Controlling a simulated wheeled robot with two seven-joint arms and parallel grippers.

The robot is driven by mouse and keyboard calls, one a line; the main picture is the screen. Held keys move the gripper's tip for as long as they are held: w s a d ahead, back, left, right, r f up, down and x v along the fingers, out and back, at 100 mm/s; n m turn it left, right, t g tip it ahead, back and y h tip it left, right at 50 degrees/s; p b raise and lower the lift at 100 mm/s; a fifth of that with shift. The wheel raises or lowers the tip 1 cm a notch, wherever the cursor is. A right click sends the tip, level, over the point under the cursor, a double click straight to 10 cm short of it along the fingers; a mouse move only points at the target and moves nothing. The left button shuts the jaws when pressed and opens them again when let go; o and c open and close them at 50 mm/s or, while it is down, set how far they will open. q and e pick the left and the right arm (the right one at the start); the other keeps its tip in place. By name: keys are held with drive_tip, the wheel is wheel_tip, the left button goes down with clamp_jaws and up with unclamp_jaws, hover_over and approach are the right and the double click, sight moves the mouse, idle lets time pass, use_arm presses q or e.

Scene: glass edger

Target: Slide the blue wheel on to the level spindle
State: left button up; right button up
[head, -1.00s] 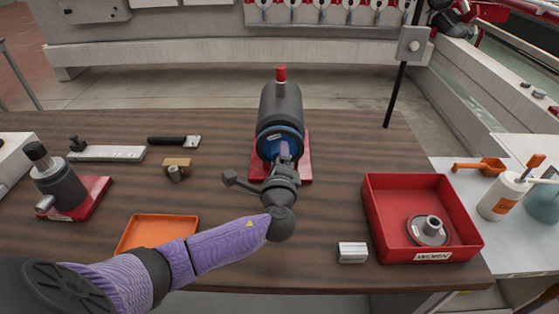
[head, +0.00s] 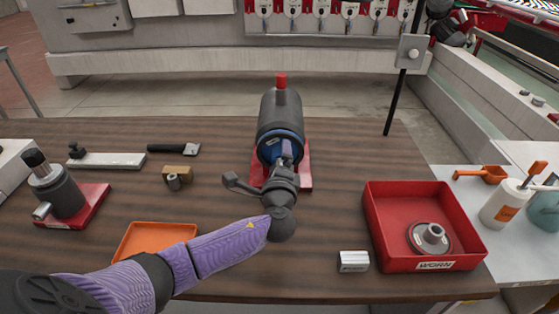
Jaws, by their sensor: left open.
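The blue wheel (head: 268,150) sits at the front end of the dark cylindrical spindle unit (head: 281,108), which lies level on a red base (head: 306,177) and has a red knob on top. The wheel faces me and is partly hidden behind my left gripper (head: 285,158). My left gripper is open, right in front of the wheel's middle; its fingertips are hard to make out, and I cannot tell if they touch the wheel. The spindle shaft is hidden. My right gripper is not in view.
A red tray (head: 376,222) marked WORN holds a grey wheel (head: 430,238). A small light block (head: 353,262) lies beside it. An orange tray (head: 155,238) lies front left. Another spindle unit (head: 58,190) points upward on a red base at left.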

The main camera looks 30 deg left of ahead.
use_arm(q)
drive_tip(key=p+v, duration=0.1)
drive_tip(key=v, duration=0.9)
drive_tip(key=shift+w, duration=0.1)
